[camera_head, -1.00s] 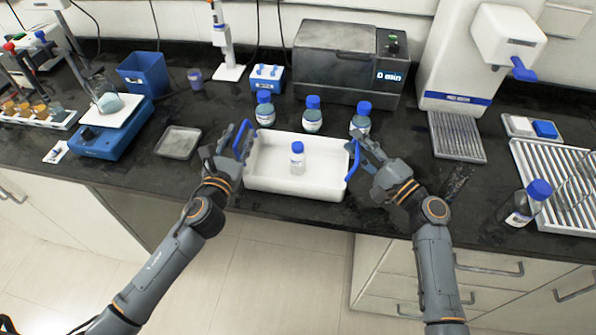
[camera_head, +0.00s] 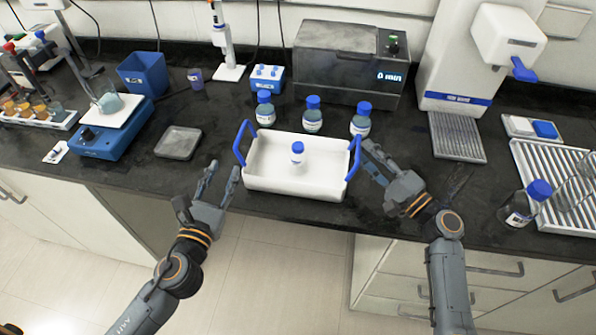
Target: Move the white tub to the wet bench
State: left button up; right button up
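The white tub (camera_head: 265,185) stands on the black bench top in the middle of the camera_head view. It has a blue handle on each side, and a small blue-capped bottle (camera_head: 297,155) stands inside it. My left gripper (camera_head: 217,178) is open and empty, just left of the tub and in front of its left handle (camera_head: 241,140), apart from it. My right gripper (camera_head: 374,162) is open beside the right handle (camera_head: 354,158), with its fingers close to it. Whether they touch the handle is unclear.
Several blue-capped bottles (camera_head: 312,120) stand behind the tub. A grey box machine (camera_head: 335,65) is at the back. A blue scale (camera_head: 105,135) and a flat grey tray (camera_head: 178,143) are left. A brown bottle (camera_head: 518,208) and a ribbed white drainer (camera_head: 545,165) are right.

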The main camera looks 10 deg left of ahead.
jog(key=v, duration=0.8)
jog(key=shift+s+d, duration=0.2)
